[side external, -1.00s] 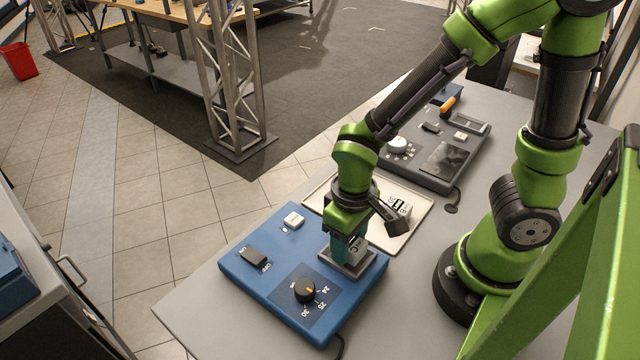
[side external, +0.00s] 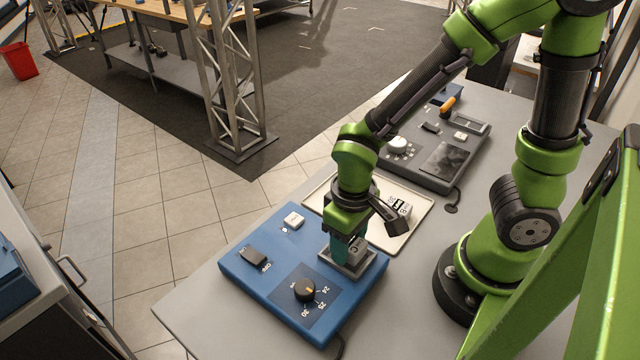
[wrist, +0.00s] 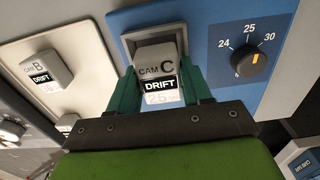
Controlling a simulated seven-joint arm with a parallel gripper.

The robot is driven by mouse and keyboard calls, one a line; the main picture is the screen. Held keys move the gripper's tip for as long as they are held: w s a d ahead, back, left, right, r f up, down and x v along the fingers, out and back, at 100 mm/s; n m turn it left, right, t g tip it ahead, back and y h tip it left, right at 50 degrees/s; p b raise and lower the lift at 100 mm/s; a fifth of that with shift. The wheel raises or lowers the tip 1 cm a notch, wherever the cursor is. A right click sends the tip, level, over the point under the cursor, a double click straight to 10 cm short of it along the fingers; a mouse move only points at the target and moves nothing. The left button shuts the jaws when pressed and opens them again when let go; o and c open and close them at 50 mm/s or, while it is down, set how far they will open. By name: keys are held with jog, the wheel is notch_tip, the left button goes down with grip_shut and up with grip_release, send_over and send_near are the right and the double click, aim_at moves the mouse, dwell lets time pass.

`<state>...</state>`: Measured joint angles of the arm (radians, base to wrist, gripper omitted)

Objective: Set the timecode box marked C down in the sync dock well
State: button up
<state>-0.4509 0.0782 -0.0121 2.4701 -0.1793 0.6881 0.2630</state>
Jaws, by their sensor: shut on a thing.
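The timecode box marked C (wrist: 158,72) is grey, with "CAM C" and a "DRIFT" display facing the wrist view. My gripper (wrist: 162,88) is shut on it, one teal finger on each side. The sync dock is a blue panel (side external: 243,279) with a grey-rimmed well (side external: 371,265) at its right corner. In the side view my gripper (side external: 348,252) points down at this well. In the wrist view the box's far end lies within the well's frame (wrist: 130,38); how deep it sits I cannot tell.
A cream tray (side external: 423,212) beside the dock holds a box marked B (wrist: 46,70) and at least one more box. The dock has a black knob (side external: 304,290), a rocker switch (side external: 254,257) and a white button (side external: 293,220). A grey console (side external: 465,157) stands behind the tray.

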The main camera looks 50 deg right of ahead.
jog(key=shift+r, duration=0.5)
jog(key=shift+f, duration=0.8)
dwell(0.6)
jog(key=shift+r, duration=0.15)
jog(key=shift+r, duration=0.65)
jog(key=shift+f, duration=0.75)
dwell(0.7)
jog(key=o, duration=0.8)
